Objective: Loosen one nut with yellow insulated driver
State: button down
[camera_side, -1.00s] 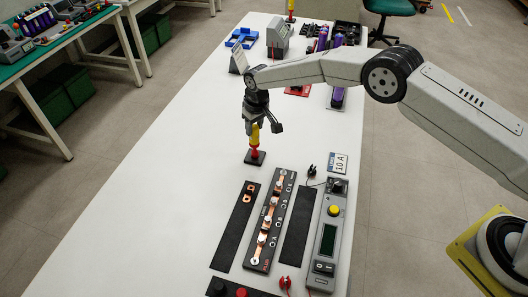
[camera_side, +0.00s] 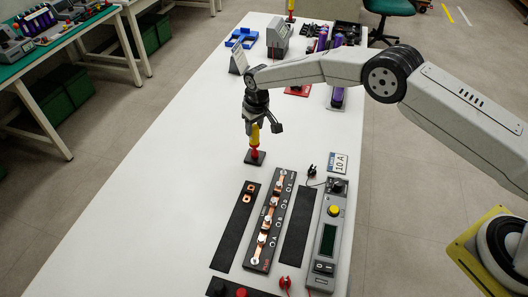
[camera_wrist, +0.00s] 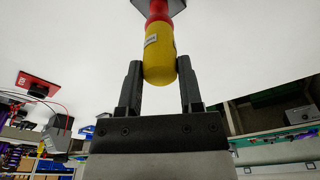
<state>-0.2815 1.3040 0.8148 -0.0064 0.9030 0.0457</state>
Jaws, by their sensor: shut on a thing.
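The yellow insulated driver (camera_side: 255,136) stands upright, its red lower part at a small black stand (camera_side: 255,158) on the white table. My gripper (camera_side: 262,127) is over it with a finger on each side of the yellow handle. In the wrist view the yellow handle (camera_wrist: 160,58) sits between the two dark fingertips of my gripper (camera_wrist: 160,75), and I am shut on it. The black busbar board (camera_side: 255,262) lies nearer the camera, with copper bars and nuts (camera_side: 262,238) along it. The driver's tip is hidden in the stand.
Black mats (camera_side: 230,240) lie left and right of the board. A grey meter with a yellow knob (camera_side: 328,240) stands at the right, with a "10 A" card (camera_side: 338,163) behind it. The table's left side is clear.

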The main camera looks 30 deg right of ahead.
jog(key=shift+r, duration=0.15)
jog(key=shift+r, duration=2.35)
jog(key=s+a+r, duration=0.1)
jog(key=s+a, duration=0.1)
jog(key=s, duration=0.7)
jog(key=s+a+r, duration=0.1)
jog(key=s, duration=0.9)
jog(key=shift+a, duration=0.35)
jog(key=shift+f, duration=0.2)
